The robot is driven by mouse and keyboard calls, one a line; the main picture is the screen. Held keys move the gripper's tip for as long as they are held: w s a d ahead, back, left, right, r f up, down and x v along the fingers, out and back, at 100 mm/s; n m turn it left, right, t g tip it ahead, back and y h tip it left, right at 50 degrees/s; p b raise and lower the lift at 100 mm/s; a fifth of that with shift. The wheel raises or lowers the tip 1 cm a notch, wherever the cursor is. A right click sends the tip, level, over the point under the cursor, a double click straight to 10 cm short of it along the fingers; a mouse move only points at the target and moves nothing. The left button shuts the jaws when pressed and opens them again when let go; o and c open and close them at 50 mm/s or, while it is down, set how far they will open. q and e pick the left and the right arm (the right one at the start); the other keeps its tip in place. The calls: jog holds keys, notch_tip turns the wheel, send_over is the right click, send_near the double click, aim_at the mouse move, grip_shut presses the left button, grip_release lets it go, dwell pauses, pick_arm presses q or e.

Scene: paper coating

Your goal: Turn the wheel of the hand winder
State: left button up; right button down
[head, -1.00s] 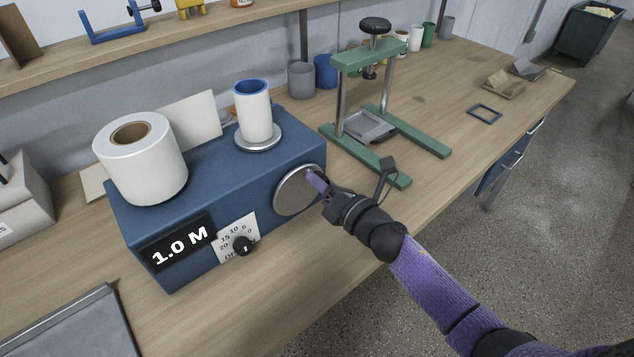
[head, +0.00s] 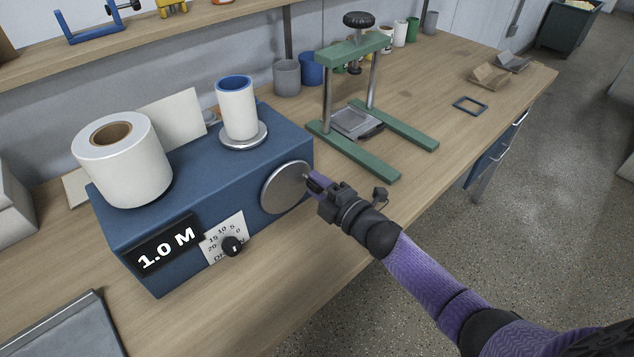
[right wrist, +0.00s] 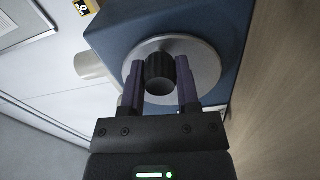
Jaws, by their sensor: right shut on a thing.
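The hand winder is a blue box (head: 250,160) on the bench, with a display reading "1.0 M" (head: 167,248) on its front. Its round silver wheel (head: 280,190) is on the right end, and it also shows in the right wrist view (right wrist: 206,72). A black knob (right wrist: 159,74) stands out from the wheel. My right gripper (head: 311,181) is at the wheel, its two purple fingers on either side of the knob and shut on it. My left gripper is not in view.
A white paper roll (head: 140,168) and a white tube with a blue core (head: 238,110) stand on the winder. A dial (head: 232,246) is on its front. A green press (head: 322,147) stands behind my right gripper. Bench to the right is mostly clear.

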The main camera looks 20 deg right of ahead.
jog(key=shift+f+m, duration=0.3)
jog(key=shift+m, duration=0.45)
jog(key=shift+f+m, duration=0.3)
jog(key=shift+m, duration=0.45)
jog(key=shift+f, duration=0.1)
jog(key=shift+c, duration=1.6)
grip_release()
jog(key=p+v, duration=0.2)
jog(key=v, duration=0.7)
jog(key=shift+s+d, duration=0.1)
jog(key=shift+s, duration=0.35)
